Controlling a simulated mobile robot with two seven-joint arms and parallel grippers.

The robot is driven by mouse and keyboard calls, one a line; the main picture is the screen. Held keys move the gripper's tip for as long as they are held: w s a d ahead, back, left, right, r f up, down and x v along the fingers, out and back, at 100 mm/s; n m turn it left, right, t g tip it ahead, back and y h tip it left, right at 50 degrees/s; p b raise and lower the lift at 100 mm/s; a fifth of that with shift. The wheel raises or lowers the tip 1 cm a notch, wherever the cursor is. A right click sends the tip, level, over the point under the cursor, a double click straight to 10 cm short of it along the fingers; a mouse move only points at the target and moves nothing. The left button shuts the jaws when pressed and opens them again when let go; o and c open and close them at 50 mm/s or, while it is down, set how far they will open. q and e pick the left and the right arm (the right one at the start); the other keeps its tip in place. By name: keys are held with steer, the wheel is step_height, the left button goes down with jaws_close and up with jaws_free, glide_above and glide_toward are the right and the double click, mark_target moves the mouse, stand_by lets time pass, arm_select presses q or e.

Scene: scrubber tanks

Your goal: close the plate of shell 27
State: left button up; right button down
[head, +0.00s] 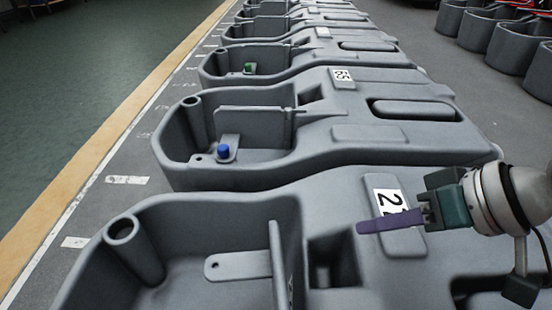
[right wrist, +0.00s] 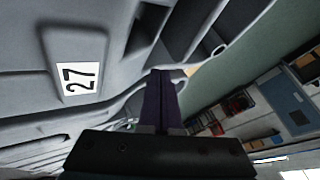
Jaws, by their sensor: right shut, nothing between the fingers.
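Shell 27 is the nearest grey tank (head: 330,200) in the head view. Its white number label (head: 388,196) is partly covered by my right gripper; the label reads 27 in the right wrist view (right wrist: 79,82). A thin grey plate (head: 279,262) stands upright in the shell's open cavity, seen nearly edge-on, its near end cut by the frame. A flat tab with a hole (head: 238,265) lies left of it. My right gripper (head: 362,227) is shut and empty, its purple fingers pointing left above the shell's top, right of the plate and apart from it. My left gripper is not in view.
A square recess (head: 335,262) lies between the plate and the gripper. Tank 65 (head: 400,140) stands behind, with a blue knob (head: 223,151) and its plate (head: 250,119) running across the cavity. More tanks recede behind it. Shelves (right wrist: 270,100) show in the right wrist view.

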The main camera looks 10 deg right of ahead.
steer(key=w+a+f+b, duration=0.5)
steer(key=a+f+b, duration=0.2)
steer(key=a, duration=0.1)
steer(key=shift+w+a+f, duration=0.2)
steer(key=shift+w+a, duration=0.05)
steer(key=shift+a, duration=0.05)
steer(key=shift+a, duration=0.1)
